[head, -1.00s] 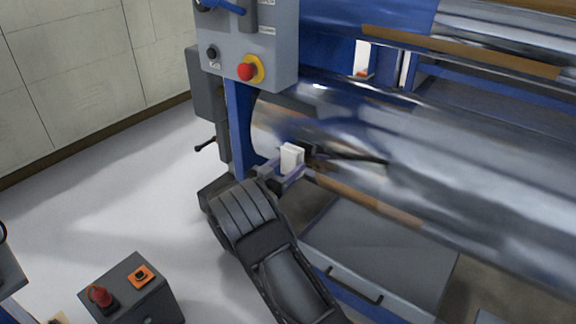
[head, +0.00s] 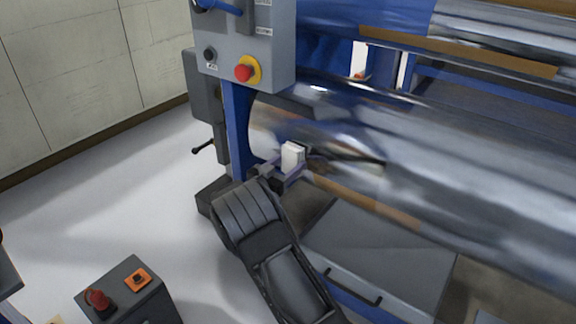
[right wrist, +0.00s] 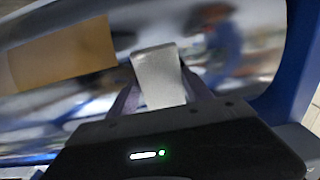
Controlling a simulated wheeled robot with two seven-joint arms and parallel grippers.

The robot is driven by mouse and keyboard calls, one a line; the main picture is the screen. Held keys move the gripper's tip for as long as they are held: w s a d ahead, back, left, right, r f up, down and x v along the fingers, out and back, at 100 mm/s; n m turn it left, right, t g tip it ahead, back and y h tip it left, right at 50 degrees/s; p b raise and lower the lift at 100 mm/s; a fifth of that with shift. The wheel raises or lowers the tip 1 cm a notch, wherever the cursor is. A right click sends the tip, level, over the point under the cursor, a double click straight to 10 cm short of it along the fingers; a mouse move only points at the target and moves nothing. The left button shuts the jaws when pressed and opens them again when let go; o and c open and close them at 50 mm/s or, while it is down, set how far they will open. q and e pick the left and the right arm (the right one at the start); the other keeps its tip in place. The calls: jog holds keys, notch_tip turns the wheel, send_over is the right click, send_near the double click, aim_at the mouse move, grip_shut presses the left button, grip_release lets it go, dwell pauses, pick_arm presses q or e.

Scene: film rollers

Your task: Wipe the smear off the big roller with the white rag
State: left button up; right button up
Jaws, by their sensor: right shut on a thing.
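The big roller (head: 470,175) is the wide, shiny metal cylinder running from centre to lower right in the head view. My right gripper (head: 290,167) is shut on the white rag (head: 292,155), a small pale block shape at the roller's left end. In the right wrist view the rag (right wrist: 158,75) stands up between the two fingers of my right gripper (right wrist: 160,95), in front of the roller's blurred surface. I cannot tell whether the rag touches the roller. A dark streak shows right of the rag; I cannot tell smear from reflection. My left gripper is out of view.
A grey control panel (head: 235,35) with a red stop button (head: 244,73) is above left of the rag, on the blue frame (head: 238,130). A grey drawer box (head: 375,260) is below the roller. A dark box (head: 130,295) stands lower left. The floor between is clear.

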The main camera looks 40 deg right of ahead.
aim_at(316, 165)
jog(key=shift+d, duration=0.3)
jog(key=shift+s+d+r+p, duration=0.1)
jog(key=shift+s+d+p, duration=0.1)
jog(key=shift+s, duration=0.25)
jog(key=shift+s+d+p, duration=0.1)
jog(key=shift+s+p, duration=0.1)
jog(key=shift+s, duration=0.25)
jog(key=shift+s+d, duration=0.1)
jog(key=shift+s, duration=0.6)
jog(key=shift+s+d+p, duration=0.35)
jog(key=shift+s+p, duration=0.15)
jog(key=shift+s, duration=0.4)
jog(key=shift+s+d, duration=0.3)
jog(key=shift+s, duration=0.45)
